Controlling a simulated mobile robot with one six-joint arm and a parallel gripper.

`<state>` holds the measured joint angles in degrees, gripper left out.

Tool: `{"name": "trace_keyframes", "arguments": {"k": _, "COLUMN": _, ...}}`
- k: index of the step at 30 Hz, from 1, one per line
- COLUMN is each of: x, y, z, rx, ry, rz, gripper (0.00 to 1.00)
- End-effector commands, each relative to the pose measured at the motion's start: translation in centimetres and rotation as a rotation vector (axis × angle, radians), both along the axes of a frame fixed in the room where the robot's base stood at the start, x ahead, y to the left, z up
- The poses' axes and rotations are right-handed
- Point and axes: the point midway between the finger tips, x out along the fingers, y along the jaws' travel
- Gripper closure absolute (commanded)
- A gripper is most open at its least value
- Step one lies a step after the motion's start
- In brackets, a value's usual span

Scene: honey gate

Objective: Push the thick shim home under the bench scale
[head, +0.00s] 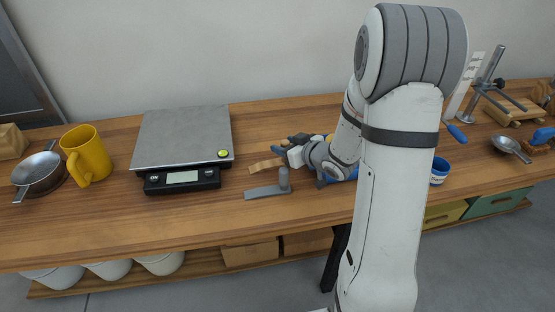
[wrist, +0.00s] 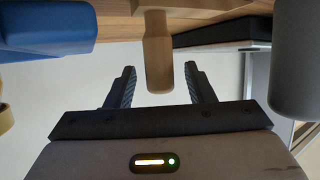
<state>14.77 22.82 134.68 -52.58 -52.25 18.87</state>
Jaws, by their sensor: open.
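The bench scale (head: 182,135) has a grey metal plate and a black display front; a dark, flat body at upper right in the wrist view (wrist: 222,30) looks like it. A tan wooden shim (head: 264,166) lies right of the scale, with a visible gap. Its upright round peg (wrist: 158,50) stands between my gripper's open fingers (wrist: 160,80), with space on both sides. My gripper (head: 284,149) is over the shim in the head view and partly hides it. A grey shim (head: 265,192) with a round peg lies nearer the front edge. Which shim is thicker is unclear.
The grey peg (wrist: 293,65) stands close on the right in the wrist view, and a blue object (wrist: 45,30) on the left. A yellow mug (head: 86,155) and metal pan (head: 38,175) stand left of the scale. Bench front of the scale is clear.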

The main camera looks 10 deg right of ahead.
Motion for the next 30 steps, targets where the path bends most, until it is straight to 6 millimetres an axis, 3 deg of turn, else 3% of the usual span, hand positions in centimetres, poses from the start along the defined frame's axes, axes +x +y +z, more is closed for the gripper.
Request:
{"name": "trace_keyframes", "arguments": {"k": 8, "x": 0.38, "y": 0.19, "z": -0.21, "rx": -0.001, "ry": 0.001, "rz": -0.001, "gripper": 0.51}}
{"name": "trace_keyframes", "arguments": {"k": 26, "x": 0.36, "y": 0.13, "z": -0.19, "rx": 0.000, "ry": 0.001, "rz": -0.002, "gripper": 0.99}}
{"name": "trace_keyframes", "arguments": {"k": 30, "x": 0.35, "y": 0.12, "z": -0.18, "rx": 0.000, "ry": 0.001, "rz": -0.002, "gripper": 1.00}}
